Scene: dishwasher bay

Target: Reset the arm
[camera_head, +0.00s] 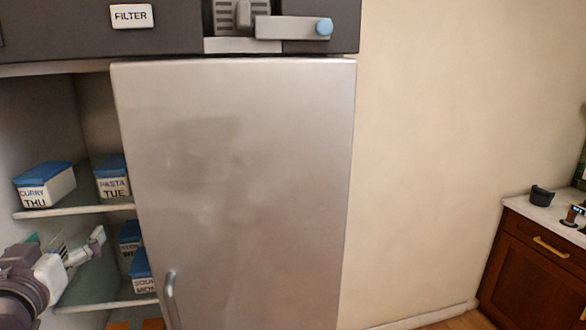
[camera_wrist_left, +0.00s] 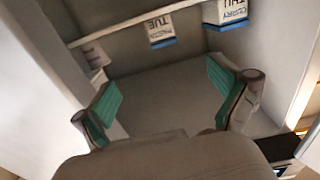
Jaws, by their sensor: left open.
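My left gripper (camera_head: 66,246) is at the lower left of the head view, in front of the open side of the metal cabinet, beside its shelves. In the left wrist view its two green-padded fingers (camera_wrist_left: 165,98) stand wide apart with nothing between them. My right gripper is not in view.
The shelves hold blue-lidded containers: CURRY THU (camera_head: 46,186), PASTA TUE (camera_head: 112,178), one partly hidden above (camera_head: 130,238) and one marked MON (camera_head: 142,272). The steel door (camera_head: 235,190) covers the cabinet's right part. A wooden counter (camera_head: 535,265) stands far right.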

